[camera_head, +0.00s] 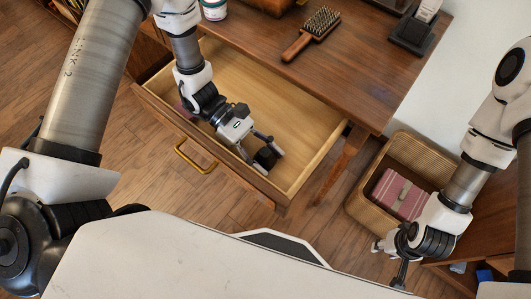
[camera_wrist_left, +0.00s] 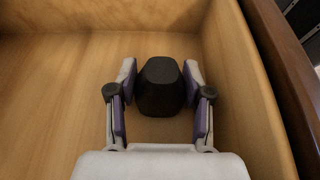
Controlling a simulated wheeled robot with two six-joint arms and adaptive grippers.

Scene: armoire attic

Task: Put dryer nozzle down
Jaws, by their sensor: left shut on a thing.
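The dryer nozzle is a small black faceted piece (camera_wrist_left: 160,86), between the two fingers of my left gripper (camera_wrist_left: 160,80) in the left wrist view. My left gripper is shut on it. In the head view the nozzle (camera_head: 265,159) is small and partly hidden by my left gripper (camera_head: 268,150), which reaches down into the open wooden drawer (camera_head: 308,104), near its front right corner. I cannot tell whether the nozzle touches the drawer floor. My right gripper (camera_head: 388,262) is low at the right beside the wicker basket, its fingers spread and empty.
A wooden desk top (camera_head: 345,65) above the drawer carries a hairbrush (camera_head: 313,32), a black stand (camera_head: 412,32) and a jar (camera_head: 214,9). A basket (camera_head: 361,207) with a pink striped item (camera_head: 400,193) stands on the floor.

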